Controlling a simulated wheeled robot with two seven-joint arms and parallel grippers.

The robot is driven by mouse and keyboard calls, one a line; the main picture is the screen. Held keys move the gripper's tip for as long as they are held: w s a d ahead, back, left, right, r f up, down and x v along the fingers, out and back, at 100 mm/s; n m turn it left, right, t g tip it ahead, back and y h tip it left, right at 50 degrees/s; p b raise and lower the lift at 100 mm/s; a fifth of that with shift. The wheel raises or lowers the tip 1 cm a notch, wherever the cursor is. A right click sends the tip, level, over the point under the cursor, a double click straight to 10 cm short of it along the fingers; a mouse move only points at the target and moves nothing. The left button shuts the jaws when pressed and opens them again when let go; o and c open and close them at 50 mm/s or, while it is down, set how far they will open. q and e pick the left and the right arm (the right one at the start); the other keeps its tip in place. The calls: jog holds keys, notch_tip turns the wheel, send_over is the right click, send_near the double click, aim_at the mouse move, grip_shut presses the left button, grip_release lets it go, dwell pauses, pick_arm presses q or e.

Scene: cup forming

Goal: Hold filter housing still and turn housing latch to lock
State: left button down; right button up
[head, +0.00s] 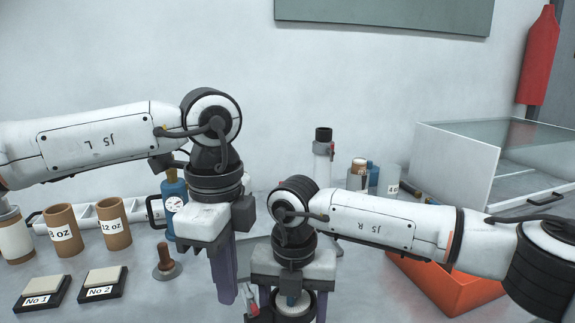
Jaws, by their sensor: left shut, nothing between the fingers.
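My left gripper (228,296) points down left of centre, its purple fingers together with nothing seen between them. My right gripper (292,312) points down at the bottom centre, its fingers apart. A round, ribbed, dark-rimmed part (291,302), possibly the filter housing, shows between the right fingers. The lower frame edge cuts it off, and I cannot tell whether the fingers touch it. A small red part (251,308) just left of it may be the latch; the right gripper partly hides this area. The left fingers are left of both and apart from them.
A white upright cylinder with a black top (323,140) stands behind my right wrist. A blue bottle with a gauge (174,205), brown cups (114,228) and numbered blocks (103,283) are at left. An orange bin (455,292) and a clear-walled case (455,165) are at right.

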pick_arm(q)
jog(key=shift+w, duration=0.65)
jog(key=shift+w, duration=0.1)
jog(key=shift+w+d, duration=0.2)
jog(key=shift+w, duration=0.2)
jog(key=shift+w+d, duration=0.1)
jog(key=shift+w, duration=0.05)
dwell(0.4)
notch_tip(320, 180, up, 6)
jog(key=shift+w+a, duration=0.2)
jog(key=shift+a, duration=0.15)
dwell(0.6)
